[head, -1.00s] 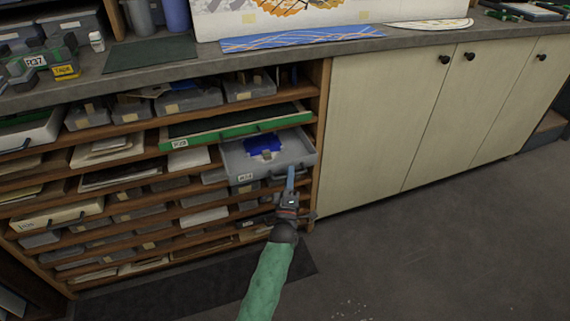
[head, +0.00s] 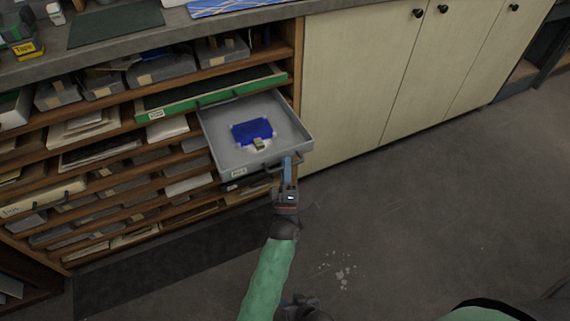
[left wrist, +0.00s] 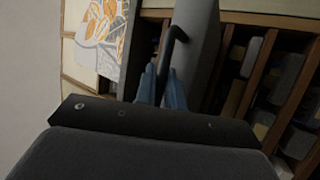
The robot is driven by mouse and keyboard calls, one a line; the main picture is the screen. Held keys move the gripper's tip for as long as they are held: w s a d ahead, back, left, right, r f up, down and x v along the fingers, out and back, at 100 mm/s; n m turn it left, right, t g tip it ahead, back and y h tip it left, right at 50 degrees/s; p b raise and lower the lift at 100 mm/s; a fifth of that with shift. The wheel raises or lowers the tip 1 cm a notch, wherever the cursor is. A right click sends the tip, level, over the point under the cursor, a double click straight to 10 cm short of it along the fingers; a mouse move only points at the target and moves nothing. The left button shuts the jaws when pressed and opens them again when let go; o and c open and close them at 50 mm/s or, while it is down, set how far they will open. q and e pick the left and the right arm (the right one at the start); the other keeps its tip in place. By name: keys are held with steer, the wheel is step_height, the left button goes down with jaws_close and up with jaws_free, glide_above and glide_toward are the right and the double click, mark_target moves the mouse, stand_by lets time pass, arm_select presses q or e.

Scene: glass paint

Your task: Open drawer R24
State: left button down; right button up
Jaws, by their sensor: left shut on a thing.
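A grey drawer (head: 215,143) stands pulled out of the wooden rack, its small front label too blurred to read for certain. Inside lie a blue sheet (head: 252,131) and a small pale-green block (head: 259,145). My left gripper (head: 288,164) is at the right part of the drawer front, shut on its dark handle (head: 270,168). In the left wrist view the blue fingers (left wrist: 161,88) close around the dark handle (left wrist: 176,42) in front of the grey drawer front (left wrist: 200,40). My right gripper (head: 303,307) is low at the bottom edge, dark and partly cut off; its jaws are unclear.
A green-fronted drawer (head: 215,97) sits slightly out just above. The rack (head: 299,70) holds several trays and papers. Cream cupboard doors (head: 350,75) stand to the right, shut. The floor (head: 400,220) in front is clear apart from pale spots. A dark mat (head: 160,270) lies below.

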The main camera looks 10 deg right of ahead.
arm_select(q)
steer(key=shift+f, duration=0.1)
steer(key=c, duration=1.8)
jaws_free()
steer(key=v, duration=0.7)
steer(key=shift+s+a+f+b, duration=0.1)
steer(key=shift+s+f+b, duration=0.1)
steer(key=shift+s+b, duration=0.15)
